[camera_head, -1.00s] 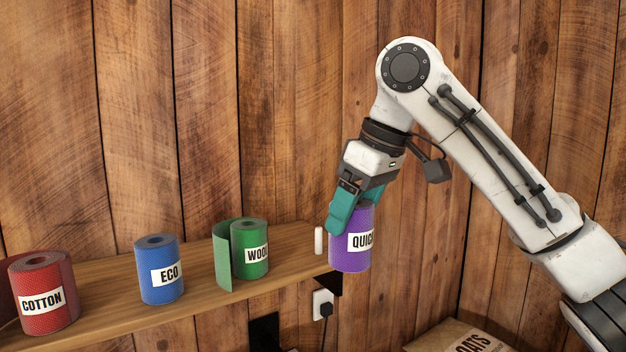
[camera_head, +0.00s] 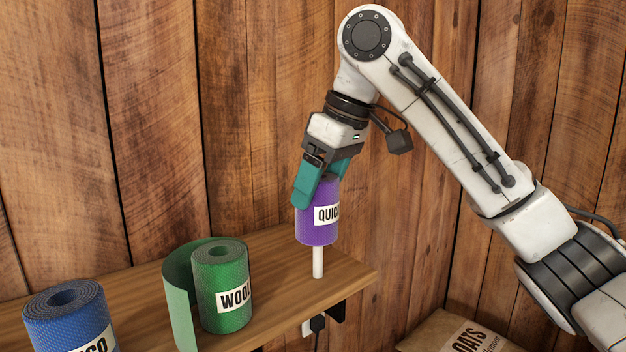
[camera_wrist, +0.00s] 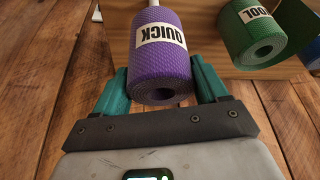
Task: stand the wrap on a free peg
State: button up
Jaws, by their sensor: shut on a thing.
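The wrap is a purple roll (camera_head: 317,222) labelled QUICK, roughly upright in my gripper (camera_head: 320,182). The teal fingers are shut on its upper part. In the head view the roll appears just above a white peg (camera_head: 318,264) near the shelf's right end; the peg's top is hidden. I cannot tell the exact gap. No wrap is on this peg.
A green WOOL roll (camera_head: 222,290) with a loose tail stands on the wooden shelf (camera_head: 345,277), left of the peg. A blue roll (camera_head: 68,318) stands farther left. The plank wall (camera_head: 250,120) is behind. An oats sack (camera_head: 455,334) lies below right.

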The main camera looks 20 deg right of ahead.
aim_at(321, 226)
jog(key=shift+f+b, duration=2.65)
jog(key=shift+f, duration=0.25)
jog(key=shift+s+d+r+p, duration=0.1)
jog(key=shift+s+p, duration=0.05)
jog(key=shift+p, duration=0.45)
jog(key=shift+f+b, duration=0.35)
jog(key=shift+f, duration=0.35)
jog(key=o, duration=0.8)
jog(key=p+v, duration=0.5)
jog(key=v, duration=0.1)
jog(key=shift+p, duration=0.3)
jog(key=shift+p+v, duration=0.4)
jog(key=shift+v, duration=2.15)
